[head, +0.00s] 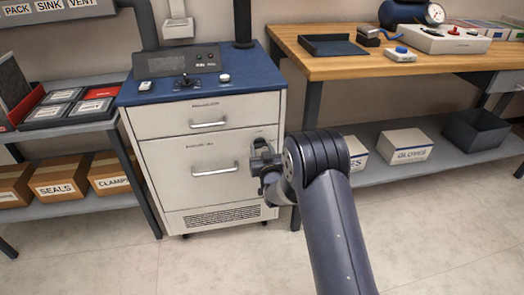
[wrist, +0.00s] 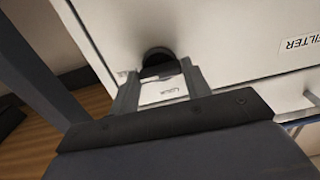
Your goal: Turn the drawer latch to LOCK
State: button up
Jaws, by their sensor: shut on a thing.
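The drawer latch (wrist: 157,54) is a dark round knob on the white cabinet front in the wrist view. My gripper (wrist: 159,73) has its two fingers on either side of the latch and is shut on it. A small pale plate with unreadable marking shows between the fingers. In the head view my gripper (head: 262,160) is at the right side of the lower drawer (head: 180,165), and it hides the latch there. The latch's turned position cannot be told. The lower drawer looks closed.
The white cabinet has a blue top (head: 140,92) with a control panel and joystick. The upper drawer (head: 160,120) is closed. A wooden bench (head: 340,68) stands to the right, and a shelf of boxes (head: 56,185) to the left. The floor in front is clear.

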jog(key=shift+f+n+b, duration=0.1)
jog(key=shift+n+b, duration=0.2)
jog(key=shift+b, duration=0.1)
jog(key=shift+n+b, duration=4.8)
jog(key=shift+n, duration=3.8)
jog(key=o, duration=1)
